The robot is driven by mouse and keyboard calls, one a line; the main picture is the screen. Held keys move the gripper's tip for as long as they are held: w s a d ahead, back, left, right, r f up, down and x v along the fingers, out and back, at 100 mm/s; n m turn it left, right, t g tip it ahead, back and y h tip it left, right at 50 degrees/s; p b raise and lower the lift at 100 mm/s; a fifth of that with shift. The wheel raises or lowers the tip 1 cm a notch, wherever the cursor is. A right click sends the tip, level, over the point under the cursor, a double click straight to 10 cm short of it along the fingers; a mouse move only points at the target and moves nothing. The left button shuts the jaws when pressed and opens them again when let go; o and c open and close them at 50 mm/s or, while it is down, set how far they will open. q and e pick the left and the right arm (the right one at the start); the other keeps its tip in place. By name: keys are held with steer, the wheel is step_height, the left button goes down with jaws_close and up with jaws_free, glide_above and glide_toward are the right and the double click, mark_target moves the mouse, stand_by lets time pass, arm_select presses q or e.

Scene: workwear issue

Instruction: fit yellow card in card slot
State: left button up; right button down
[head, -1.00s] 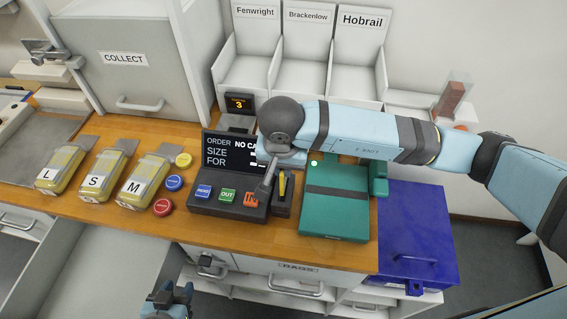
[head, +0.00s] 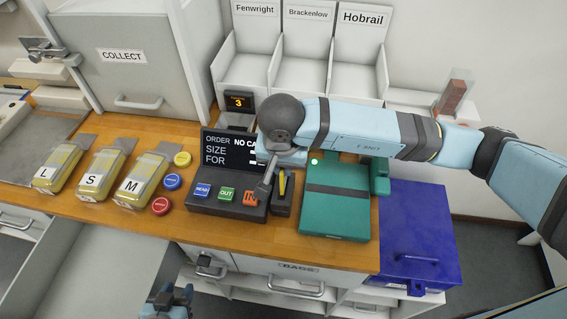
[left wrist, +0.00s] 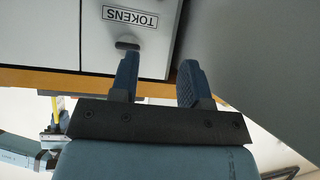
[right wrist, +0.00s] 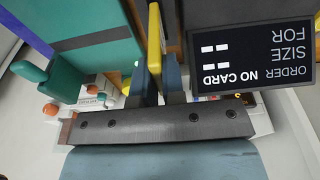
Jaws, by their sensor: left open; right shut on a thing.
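The yellow card (right wrist: 155,40) is between the fingers of my right gripper (right wrist: 158,78), which is shut on it. In the head view the card (head: 282,182) shows as a narrow upright yellow strip at a small dark block (head: 281,206) between the order terminal and the teal case. Whether its lower end is inside a slot cannot be told. The terminal screen (head: 230,150) reads "NO CARD", also in the right wrist view (right wrist: 251,52). My left gripper (head: 168,297) is open and empty, low in front of the counter; its parted fingers show in the left wrist view (left wrist: 158,80).
The teal case (head: 336,205) lies close to the right of the block. Terminal buttons (head: 227,194) are just left. Several yellow bags (head: 98,172) and round buttons (head: 172,182) lie further left. A blue bin (head: 418,230) stands at the right. Labelled bins (head: 358,62) stand behind.

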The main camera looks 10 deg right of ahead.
steer(key=shift+b, duration=0.5)
stand_by(0.7)
steer(key=shift+f+b, duration=1.7)
steer(key=shift+b, duration=0.45)
stand_by(0.4)
stand_by(0.4)
steer(key=c, duration=1.1)
jaws_free()
steer(key=shift+r, duration=0.1)
steer(key=shift+r+p, duration=0.6)
steer(key=shift+r, duration=1.65)
steer(key=shift+r+p, duration=0.4)
steer(key=shift+r, duration=1.8)
